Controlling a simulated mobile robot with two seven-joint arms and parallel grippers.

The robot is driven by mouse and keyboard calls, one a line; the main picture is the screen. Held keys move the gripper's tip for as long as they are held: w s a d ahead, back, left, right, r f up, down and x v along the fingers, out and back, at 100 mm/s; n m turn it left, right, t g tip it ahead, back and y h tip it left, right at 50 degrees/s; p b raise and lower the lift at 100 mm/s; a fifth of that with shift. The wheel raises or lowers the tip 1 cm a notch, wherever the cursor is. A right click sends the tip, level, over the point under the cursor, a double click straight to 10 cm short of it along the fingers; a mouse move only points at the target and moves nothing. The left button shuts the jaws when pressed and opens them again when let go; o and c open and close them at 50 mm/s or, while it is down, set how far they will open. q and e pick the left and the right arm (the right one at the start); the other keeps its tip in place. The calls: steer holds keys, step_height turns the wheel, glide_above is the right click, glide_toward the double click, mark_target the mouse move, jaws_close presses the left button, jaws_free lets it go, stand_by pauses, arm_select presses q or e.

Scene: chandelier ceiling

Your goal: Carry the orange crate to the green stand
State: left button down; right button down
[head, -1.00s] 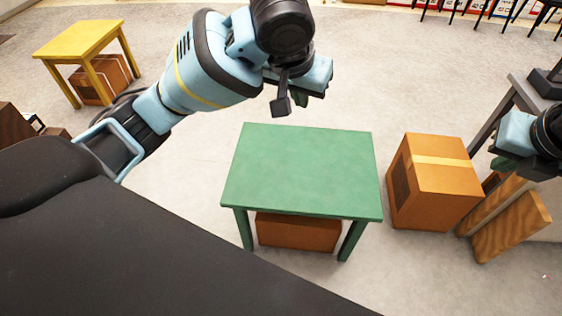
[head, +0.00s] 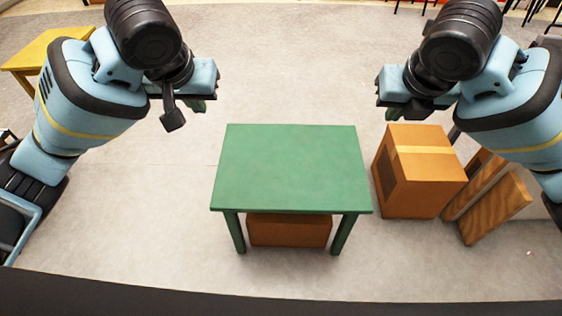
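The green stand (head: 290,170) is a low table in the middle of the head view, with a bare top. I see no open orange crate. An orange-brown box (head: 290,231) sits on the floor under the stand, and a taped orange-brown carton (head: 415,180) stands to its right. My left gripper (head: 190,106) is above and left of the stand's far edge. My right gripper (head: 398,106) is above and right of it, near the carton in the picture. No object shows in either gripper. The fingers are mostly hidden by the wrists, so their opening is unclear.
A yellow table (head: 30,62) is at the far left, partly behind my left arm. Wooden boards (head: 495,208) lean at the right beside the carton. Dark chair legs show at the top right. The floor (head: 290,70) beyond the stand is clear.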

arm_select(q)
steer(key=shift+f, duration=0.1)
arm_select(e)
steer(key=shift+f, duration=0.1)
